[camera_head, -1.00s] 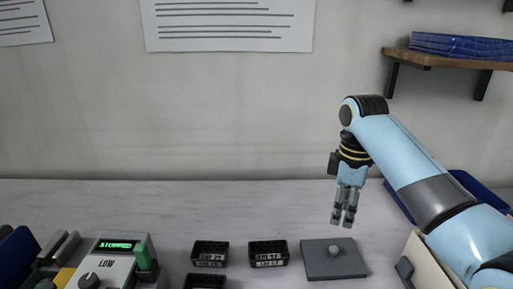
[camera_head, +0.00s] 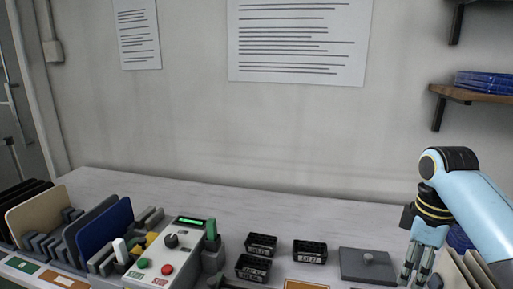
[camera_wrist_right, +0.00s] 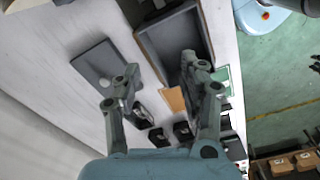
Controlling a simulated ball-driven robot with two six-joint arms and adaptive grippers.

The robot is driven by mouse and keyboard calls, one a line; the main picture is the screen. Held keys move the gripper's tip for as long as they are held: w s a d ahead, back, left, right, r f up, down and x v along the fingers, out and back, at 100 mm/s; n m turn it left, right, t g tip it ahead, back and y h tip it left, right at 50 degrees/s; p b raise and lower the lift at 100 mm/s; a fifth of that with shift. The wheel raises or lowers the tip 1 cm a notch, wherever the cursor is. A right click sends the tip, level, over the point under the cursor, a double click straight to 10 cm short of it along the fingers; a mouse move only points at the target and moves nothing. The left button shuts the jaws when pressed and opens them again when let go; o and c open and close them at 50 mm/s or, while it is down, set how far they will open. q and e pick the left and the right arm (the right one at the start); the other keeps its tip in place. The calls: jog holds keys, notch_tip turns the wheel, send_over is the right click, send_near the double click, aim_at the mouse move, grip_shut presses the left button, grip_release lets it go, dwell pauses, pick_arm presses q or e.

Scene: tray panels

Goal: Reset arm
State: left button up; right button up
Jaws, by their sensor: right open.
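My right gripper (camera_head: 417,272) hangs down from the blue arm at the right of the head view, above the right part of the table. It is beside the grey plate with a round knob (camera_head: 352,268). In the right wrist view my right gripper (camera_wrist_right: 160,68) shows its two fingers spread apart with nothing between them. The grey plate (camera_wrist_right: 92,60) lies to the left of the fingers there. My left gripper is not in view.
Small black bins (camera_head: 262,240) stand left of the plate. A control box (camera_head: 150,262) with a green display and buttons is further left, beside a rack with upright blue and tan panels (camera_head: 95,232). A wall shelf (camera_head: 475,95) holds blue trays. The table's back strip is clear.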

jog(key=s+a+f+m+t, duration=0.15)
jog(key=s+f+m, duration=0.25)
jog(key=s, duration=0.8)
jog(key=s+a+r+m+t, duration=0.1)
jog(key=s+r+m, duration=0.2)
jog(key=s, duration=0.4)
jog(key=s+a+r+m+t, duration=0.1)
jog(key=s+r+m, duration=0.2)
jog(key=s, duration=0.3)
notch_tip(320, 180, down, 32)
jog(key=s+d+g+b, duration=0.2)
jog(key=d+b, duration=0.1)
jog(key=b, duration=0.3)
pick_arm(q)
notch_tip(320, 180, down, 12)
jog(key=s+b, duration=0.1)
jog(key=b, duration=0.4)
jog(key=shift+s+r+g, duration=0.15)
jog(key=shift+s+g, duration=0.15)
pick_arm(e)
jog(key=s+f, duration=1.8)
jog(key=f, duration=0.4)
jog(key=shift+s+d+g+h, duration=0.25)
jog(key=shift+d+g+h, duration=0.1)
jog(key=shift+d+h, duration=0.05)
pick_arm(q)
jog(key=shift+b, duration=0.3)
pick_arm(e)
jog(key=shift+f, duration=0.1)
jog(key=shift+c, duration=0.3)
